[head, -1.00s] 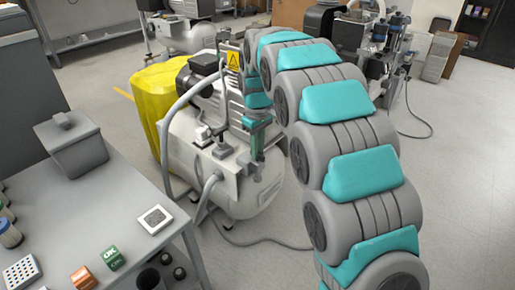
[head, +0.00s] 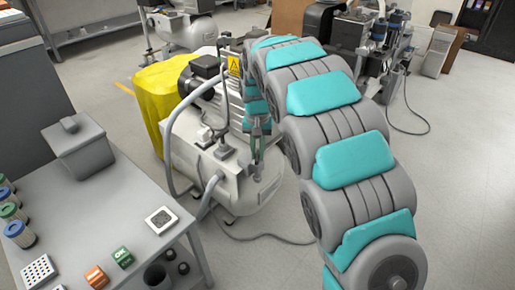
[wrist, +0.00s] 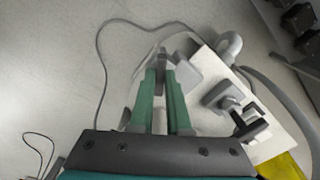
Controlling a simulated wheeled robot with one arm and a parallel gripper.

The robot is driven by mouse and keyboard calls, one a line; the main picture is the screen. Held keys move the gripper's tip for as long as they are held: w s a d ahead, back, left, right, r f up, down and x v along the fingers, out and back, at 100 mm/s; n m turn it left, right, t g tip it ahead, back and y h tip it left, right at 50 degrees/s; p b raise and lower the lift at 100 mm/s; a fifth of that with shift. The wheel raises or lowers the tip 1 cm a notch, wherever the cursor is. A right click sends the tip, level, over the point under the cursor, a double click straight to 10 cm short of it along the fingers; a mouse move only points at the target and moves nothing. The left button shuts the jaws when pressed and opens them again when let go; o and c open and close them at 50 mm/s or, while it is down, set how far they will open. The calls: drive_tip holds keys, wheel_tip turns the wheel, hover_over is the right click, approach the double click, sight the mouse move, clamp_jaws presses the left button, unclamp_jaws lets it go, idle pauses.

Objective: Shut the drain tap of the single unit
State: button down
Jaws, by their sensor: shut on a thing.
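The single unit is a compressor with a cream-white tank (head: 225,190), partly under a yellow cover. My gripper (head: 257,175) is at the tank's near right side, pointing down, with my arm arching over from the right. In the wrist view, the green fingers of my gripper (wrist: 162,64) close together at their tips on a small grey part, seemingly the drain tap (wrist: 161,56). The tap is mostly hidden by the fingers, and its angle cannot be told. In the head view I cannot make out the tap.
A grey table (head: 110,215) with a lidded bin (head: 78,147), filters and small boxes stands at the left. A grey hose (head: 207,197) runs down the tank's front. A cable (head: 265,237) lies on the floor.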

sight(257, 155)
drive_tip(key=m+p, duration=0.2)
drive_tip(key=m, duration=0.4)
drive_tip(key=shift+m, duration=0.4)
idle(0.3)
drive_tip(key=c, duration=0.9)
unclamp_jaws()
drive_tip(key=shift+r, duration=0.1)
wheel_tip(257, 155, up, 7)
drive_tip(key=shift+r, duration=0.3)
